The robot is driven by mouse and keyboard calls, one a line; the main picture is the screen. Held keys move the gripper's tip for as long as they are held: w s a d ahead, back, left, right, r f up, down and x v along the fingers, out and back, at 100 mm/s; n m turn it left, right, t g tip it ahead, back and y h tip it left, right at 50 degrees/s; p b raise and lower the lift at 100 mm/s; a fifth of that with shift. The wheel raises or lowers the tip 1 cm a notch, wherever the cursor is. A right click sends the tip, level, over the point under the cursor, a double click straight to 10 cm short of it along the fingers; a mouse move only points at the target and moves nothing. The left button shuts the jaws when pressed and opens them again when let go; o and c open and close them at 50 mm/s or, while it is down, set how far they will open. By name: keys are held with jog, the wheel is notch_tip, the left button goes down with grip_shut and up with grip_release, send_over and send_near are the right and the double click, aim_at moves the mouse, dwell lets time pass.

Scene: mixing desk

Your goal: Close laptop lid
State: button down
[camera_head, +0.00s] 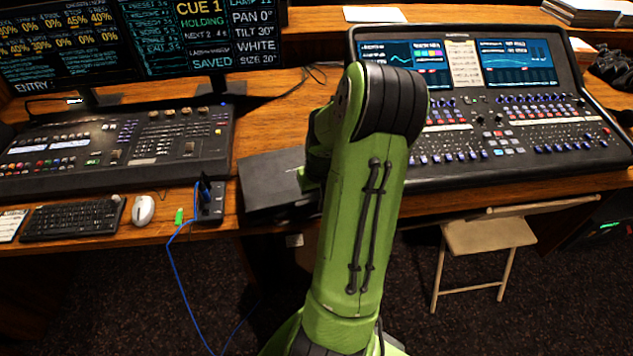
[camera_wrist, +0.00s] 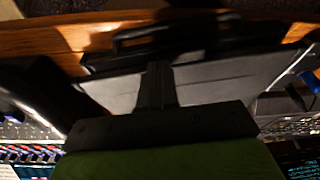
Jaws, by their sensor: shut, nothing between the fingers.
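The laptop (camera_head: 268,180) is a dark grey slab on the wooden desk, between the two consoles and partly behind my green arm. Its lid lies low, almost flat over the base; I cannot tell whether a small gap is left. In the wrist view the grey lid (camera_wrist: 228,80) spreads on both sides of my gripper (camera_wrist: 158,66). My gripper is shut and empty, with its fingers over or against the lid; contact is not clear. In the head view the gripper is hidden behind my arm.
A lighting console (camera_head: 130,150) stands left of the laptop, and a mixing console (camera_head: 480,105) stands right. A small black box (camera_head: 210,202) with a blue cable, a white mouse (camera_head: 143,210) and a keyboard (camera_head: 73,219) sit at the left front. A folding chair (camera_head: 487,236) stands at the right.

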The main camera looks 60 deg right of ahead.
jog(key=shift+f, duration=0.35)
